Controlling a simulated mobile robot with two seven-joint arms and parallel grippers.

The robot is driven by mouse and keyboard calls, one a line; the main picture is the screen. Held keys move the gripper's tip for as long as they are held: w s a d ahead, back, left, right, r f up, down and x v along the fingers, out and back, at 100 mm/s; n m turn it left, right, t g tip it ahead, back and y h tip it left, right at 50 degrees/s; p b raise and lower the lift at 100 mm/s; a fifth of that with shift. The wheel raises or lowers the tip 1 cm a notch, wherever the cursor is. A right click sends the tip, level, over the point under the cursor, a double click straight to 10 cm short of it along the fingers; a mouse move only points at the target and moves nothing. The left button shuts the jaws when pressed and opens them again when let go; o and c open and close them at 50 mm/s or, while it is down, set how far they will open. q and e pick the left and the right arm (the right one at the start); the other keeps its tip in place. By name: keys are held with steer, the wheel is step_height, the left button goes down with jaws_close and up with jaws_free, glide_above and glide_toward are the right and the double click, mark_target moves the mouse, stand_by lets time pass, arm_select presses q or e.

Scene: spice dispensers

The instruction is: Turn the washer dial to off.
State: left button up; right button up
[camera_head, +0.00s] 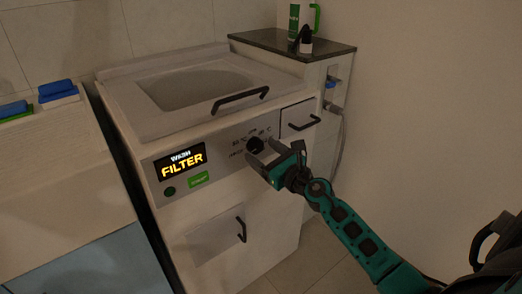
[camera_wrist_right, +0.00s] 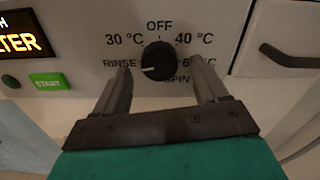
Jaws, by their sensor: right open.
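The washer (camera_head: 225,193) stands against the wall with its control panel facing me. Its black round dial (camera_head: 255,145) is on the right part of the panel; it also shows in the right wrist view (camera_wrist_right: 159,58). OFF is printed above the dial, with 30 °C, 40 °C, RINSE, 60 °C and SPIN around it. The dial's white mark points left, towards RINSE. My right gripper (camera_head: 262,151) is open in front of the dial, with one finger on either side of it in the wrist view (camera_wrist_right: 160,72). Contact cannot be told. My left gripper is out of view.
The lit display (camera_head: 181,161) reads WASH FILTER. A green START button (camera_head: 198,179) sits below it, left of the dial. A drawer with a black handle (camera_head: 305,123) is right of the dial. The lid handle (camera_head: 240,100) sticks out above.

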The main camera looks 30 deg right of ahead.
steer(key=shift+w+a, duration=0.1)
steer(key=shift+w, duration=0.7)
steer(key=c, duration=1.1)
